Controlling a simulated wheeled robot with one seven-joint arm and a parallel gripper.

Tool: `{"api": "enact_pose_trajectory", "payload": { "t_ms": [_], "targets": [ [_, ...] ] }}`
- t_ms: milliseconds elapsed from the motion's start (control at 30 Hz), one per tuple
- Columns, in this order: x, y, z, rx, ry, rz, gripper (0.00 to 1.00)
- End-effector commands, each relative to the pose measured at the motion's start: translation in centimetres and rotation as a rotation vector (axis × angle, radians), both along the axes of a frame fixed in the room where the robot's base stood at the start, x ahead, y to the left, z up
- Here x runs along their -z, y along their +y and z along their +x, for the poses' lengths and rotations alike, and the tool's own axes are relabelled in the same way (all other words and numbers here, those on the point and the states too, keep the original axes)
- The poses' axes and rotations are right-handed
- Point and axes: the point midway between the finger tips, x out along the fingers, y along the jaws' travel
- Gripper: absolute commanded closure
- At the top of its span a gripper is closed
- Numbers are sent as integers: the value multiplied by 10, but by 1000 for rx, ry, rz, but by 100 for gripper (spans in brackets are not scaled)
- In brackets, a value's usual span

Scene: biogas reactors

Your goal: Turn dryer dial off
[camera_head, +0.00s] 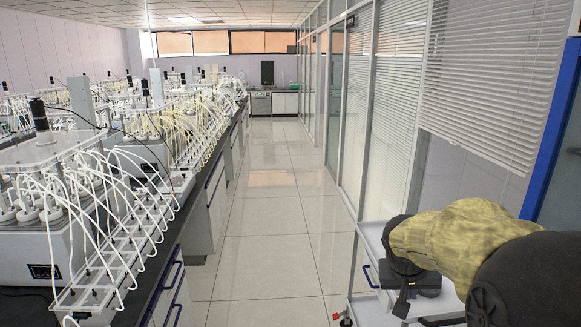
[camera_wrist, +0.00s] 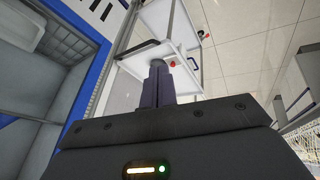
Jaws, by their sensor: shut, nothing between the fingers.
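My gripper (camera_head: 403,300) is at the lower right of the head view, beside a white cart. In the wrist view, my gripper (camera_wrist: 158,68) has its dark fingers together with nothing held. No dryer dial can be made out in either view. A blue-framed cabinet with grey inner surfaces (camera_wrist: 68,55) stands at the left of the wrist view; I cannot tell whether it is the dryer. A blue upright edge (camera_head: 552,125) shows at the far right of the head view.
The white cart (camera_head: 367,309) stands close by my arm; it also shows in the wrist view (camera_wrist: 150,62). Lab benches (camera_head: 185,225) with reactors and white tubing (camera_head: 125,215) line the left. Glass partitions with blinds (camera_head: 480,85) line the right. The tiled aisle (camera_head: 265,215) is clear.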

Motion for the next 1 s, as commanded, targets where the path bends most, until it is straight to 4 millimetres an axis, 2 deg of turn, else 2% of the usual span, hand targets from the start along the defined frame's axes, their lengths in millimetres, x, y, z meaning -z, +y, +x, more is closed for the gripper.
{"api": "enact_pose_trajectory", "payload": {
  "t_ms": [33,200,467,600,800,900,1000],
  "targets": [
    [-30,-12,12,34,-27,-38,100],
    [-110,-57,40,178,-125,-171,100],
    [-244,-113,58,416,-318,-378,100],
    [-320,-134,56,549,-444,-489,100],
    [-431,-149,40,734,-656,-640,100],
    [-480,-150,27,820,-767,-707,100],
    [-515,-148,15,883,-852,-755,100]
  ]
}}
